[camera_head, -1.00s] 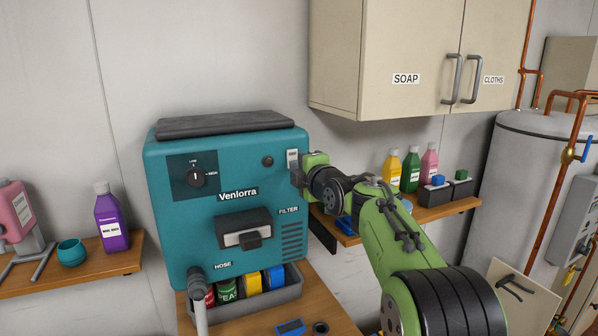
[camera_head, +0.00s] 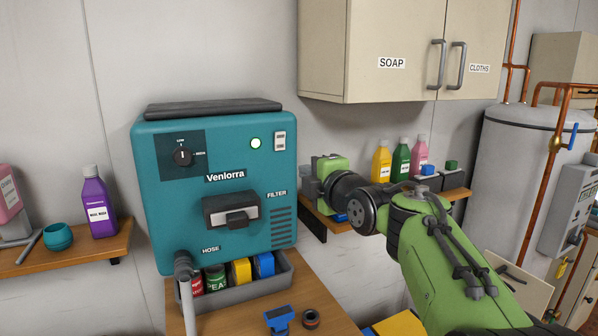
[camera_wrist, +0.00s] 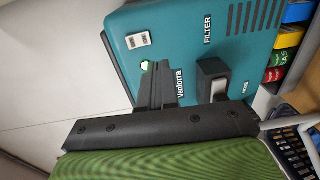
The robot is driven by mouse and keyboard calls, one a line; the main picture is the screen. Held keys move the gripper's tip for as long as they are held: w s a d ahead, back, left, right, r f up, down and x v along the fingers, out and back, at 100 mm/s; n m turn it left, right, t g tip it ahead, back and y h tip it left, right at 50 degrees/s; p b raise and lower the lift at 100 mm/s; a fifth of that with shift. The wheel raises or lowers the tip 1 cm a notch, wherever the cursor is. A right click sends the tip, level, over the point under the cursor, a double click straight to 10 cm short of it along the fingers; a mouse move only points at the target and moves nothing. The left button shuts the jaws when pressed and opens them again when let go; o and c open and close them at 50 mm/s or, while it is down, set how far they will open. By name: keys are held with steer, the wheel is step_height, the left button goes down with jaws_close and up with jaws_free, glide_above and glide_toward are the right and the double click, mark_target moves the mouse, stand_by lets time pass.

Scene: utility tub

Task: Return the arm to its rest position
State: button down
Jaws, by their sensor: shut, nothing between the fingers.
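My arm reaches in from the lower right of the head view. My gripper (camera_head: 306,187) is at the right side of the teal Venlorra machine (camera_head: 165,225), apart from the switch on its front. In the wrist view my gripper (camera_wrist: 160,68) shows as two dark fingers close together, shut and empty, with the machine (camera_wrist: 200,20) behind them. The white switch (camera_head: 280,141) is in clear view, and a round light (camera_head: 256,143) beside it glows pale green. The light also shows in the wrist view (camera_wrist: 146,65), close to the fingers in the picture.
A right shelf (camera_head: 455,193) with bottles lies behind my arm, below a wall cabinet (camera_head: 375,50). The machine stands over a wooden bench (camera_head: 330,298) with a grey bin (camera_head: 215,288) and a small blue item (camera_head: 279,318). A boiler (camera_head: 510,170) stands at the right.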

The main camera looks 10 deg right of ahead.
steer(key=s+f+m+g+h, duration=0.1)
steer(key=s+f+m+g, duration=0.2)
steer(key=s, duration=0.9)
steer(key=s+a+f+m+g+h, duration=0.1)
steer(key=s+f+m+g, duration=0.3)
steer(key=s+f+m, duration=0.6)
steer(key=s+f+m+g+h+p, duration=0.1)
steer(key=s+f+m+g, duration=0.3)
steer(key=s+f+m, duration=0.3)
steer(key=s+f, duration=0.3)
steer(key=s, duration=0.4)
steer(key=shift+a, duration=0.15)
steer(key=shift+w, duration=0.1)
